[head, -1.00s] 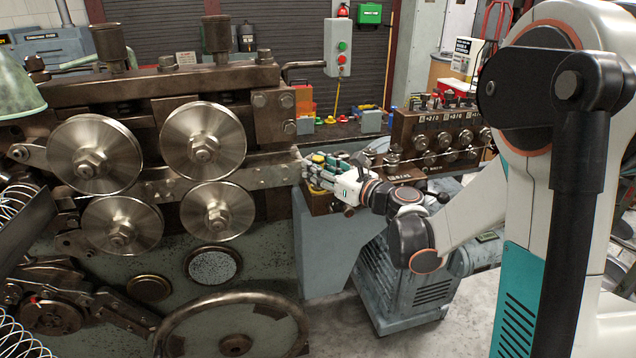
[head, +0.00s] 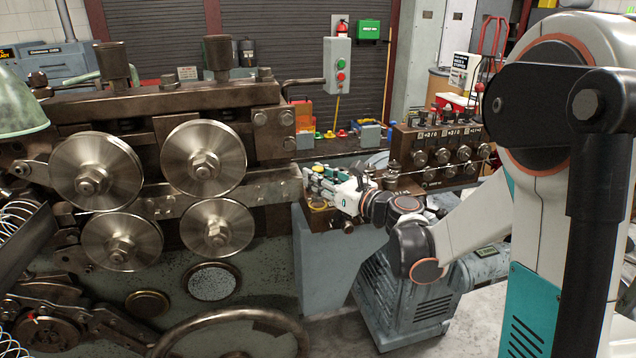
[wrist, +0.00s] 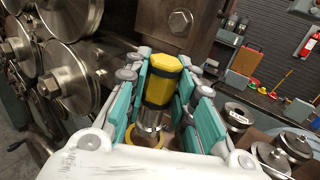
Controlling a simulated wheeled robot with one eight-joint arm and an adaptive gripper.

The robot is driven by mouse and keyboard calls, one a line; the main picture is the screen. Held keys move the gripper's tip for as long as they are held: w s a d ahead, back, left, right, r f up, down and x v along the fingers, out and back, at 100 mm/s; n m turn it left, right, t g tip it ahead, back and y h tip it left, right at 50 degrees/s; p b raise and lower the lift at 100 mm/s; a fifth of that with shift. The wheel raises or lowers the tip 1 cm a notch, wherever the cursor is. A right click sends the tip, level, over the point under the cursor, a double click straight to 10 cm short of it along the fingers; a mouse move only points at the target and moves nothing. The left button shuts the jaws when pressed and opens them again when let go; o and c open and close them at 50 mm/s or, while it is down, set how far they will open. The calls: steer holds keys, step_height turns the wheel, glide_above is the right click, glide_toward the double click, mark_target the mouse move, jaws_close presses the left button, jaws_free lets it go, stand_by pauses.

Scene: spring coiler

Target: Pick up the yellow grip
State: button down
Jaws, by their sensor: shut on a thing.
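The yellow grip (wrist: 164,78) is an upright, faceted yellow piece with dark bands and a shiny metal part below it. It stands between the teal pads of my gripper (wrist: 166,92) in the wrist view, and the jaws are shut on it. In the head view my gripper (head: 322,180) is at the right end of the coiler, above a small ledge. The fingers hide most of the grip there. A yellow ring (head: 318,206) shows on the ledge just below the fingers. In the wrist view I cannot tell whether the metal part is clear of the ring.
Large metal rollers (head: 203,160) are close on the left. A block with several knobs (head: 437,152) stands to the right of my gripper. A grey control box (head: 338,75) with green and red buttons rises behind. A bench with coloured items lies farther back.

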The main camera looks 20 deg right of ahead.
step_height(320, 180, up, 18)
steer(key=p, duration=0.6)
steer(key=shift+r, duration=0.1)
